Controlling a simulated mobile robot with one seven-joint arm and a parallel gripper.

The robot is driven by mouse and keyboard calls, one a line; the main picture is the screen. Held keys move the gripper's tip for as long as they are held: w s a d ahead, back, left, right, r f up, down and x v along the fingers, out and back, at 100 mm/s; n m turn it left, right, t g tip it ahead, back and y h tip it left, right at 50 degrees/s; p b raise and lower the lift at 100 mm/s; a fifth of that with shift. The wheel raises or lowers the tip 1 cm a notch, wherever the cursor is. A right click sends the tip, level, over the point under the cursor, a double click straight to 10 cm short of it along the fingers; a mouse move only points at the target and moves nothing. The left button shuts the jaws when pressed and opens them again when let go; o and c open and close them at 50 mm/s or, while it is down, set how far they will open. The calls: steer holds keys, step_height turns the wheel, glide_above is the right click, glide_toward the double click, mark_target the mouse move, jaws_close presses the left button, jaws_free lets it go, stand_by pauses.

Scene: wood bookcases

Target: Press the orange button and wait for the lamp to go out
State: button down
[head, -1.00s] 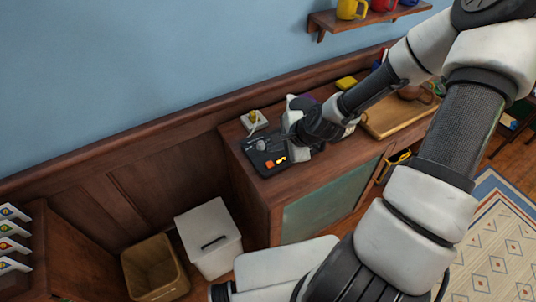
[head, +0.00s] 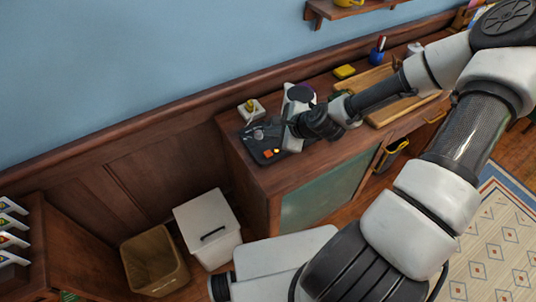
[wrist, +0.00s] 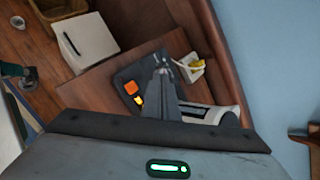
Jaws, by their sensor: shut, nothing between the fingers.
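A dark control panel (head: 250,150) lies on the left end of the wooden cabinet top. My gripper (wrist: 161,66) is shut and empty. Its fingertips are over the panel, to the side of the button, not on it. I cannot tell their exact height above the panel.
A wooden tray (head: 381,118) and a yellow block (head: 345,72) are farther right. A white lidded bin (head: 208,225) and an open tan bin (head: 154,262) stand on the floor to the left.

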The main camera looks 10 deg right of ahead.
steer(key=b, duration=0.5)
glide_above(268, 154)
steer(key=f, duration=0.5)
steer(key=shift+s+d+f, duration=0.3)
steer(key=shift+d, duration=0.1)
steer(key=shift+f+b, duration=0.3)
steer(key=shift+f, duration=0.65)
steer(key=shift+f, duration=0.1)
steer(key=shift+f, duration=0.35)
steer(key=shift+f+b, duration=0.45)
steer(key=shift+b, duration=0.1)
stand_by(0.6)
steer(key=shift+r+p, duration=0.85)
steer(key=shift+r, duration=0.05)
steer(key=shift+r, duration=0.1)
